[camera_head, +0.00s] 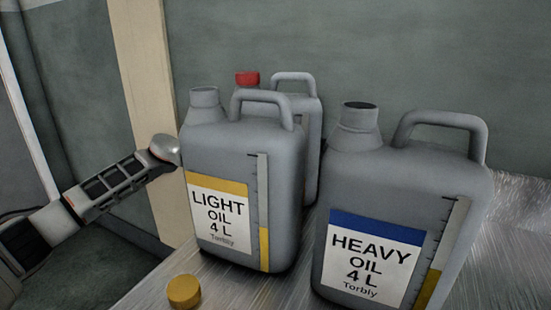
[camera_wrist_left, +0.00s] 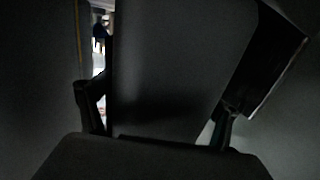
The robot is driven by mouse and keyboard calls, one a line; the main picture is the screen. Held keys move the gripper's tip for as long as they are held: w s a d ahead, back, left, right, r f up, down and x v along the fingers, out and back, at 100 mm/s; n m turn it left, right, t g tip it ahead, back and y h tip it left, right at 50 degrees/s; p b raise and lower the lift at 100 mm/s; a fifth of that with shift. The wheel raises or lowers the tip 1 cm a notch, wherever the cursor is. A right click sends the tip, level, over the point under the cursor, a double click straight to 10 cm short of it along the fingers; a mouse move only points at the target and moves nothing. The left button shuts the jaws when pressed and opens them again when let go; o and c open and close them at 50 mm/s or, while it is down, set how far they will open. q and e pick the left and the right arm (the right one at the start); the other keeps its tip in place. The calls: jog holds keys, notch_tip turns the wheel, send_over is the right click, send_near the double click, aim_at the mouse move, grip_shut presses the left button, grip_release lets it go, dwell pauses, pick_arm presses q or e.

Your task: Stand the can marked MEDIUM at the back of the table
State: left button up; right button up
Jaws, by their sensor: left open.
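A grey can with a red cap (camera_head: 312,112) stands behind the LIGHT can in the head view; its label is hidden, and no MEDIUM marking shows. My left arm comes in from the left, and its rounded silver end meets the outline of the LIGHT can. In the head view the fingers are hidden behind that can. In the dark left wrist view my left gripper (camera_wrist_left: 160,108) is open, with one finger on each side of a broad grey body (camera_wrist_left: 175,65). I cannot tell whether they touch it. My right gripper is in neither view.
The LIGHT OIL can (camera_head: 240,150), uncapped, stands in front of the red-capped can. The HEAVY OIL can (camera_head: 400,190), also uncapped, stands front right. A loose yellow cap (camera_head: 183,291) lies at the front left of the metal table (camera_head: 245,289). A wall is behind.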

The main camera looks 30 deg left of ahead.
pick_arm(q)
jog(key=p+v, duration=0.1)
jog(key=v, duration=0.9)
jog(key=shift+a+r, duration=0.15)
jog(key=shift+r, duration=0.05)
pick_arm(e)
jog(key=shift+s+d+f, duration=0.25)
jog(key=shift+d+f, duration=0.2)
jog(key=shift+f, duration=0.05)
pick_arm(q)
jog(key=shift+s, duration=0.1)
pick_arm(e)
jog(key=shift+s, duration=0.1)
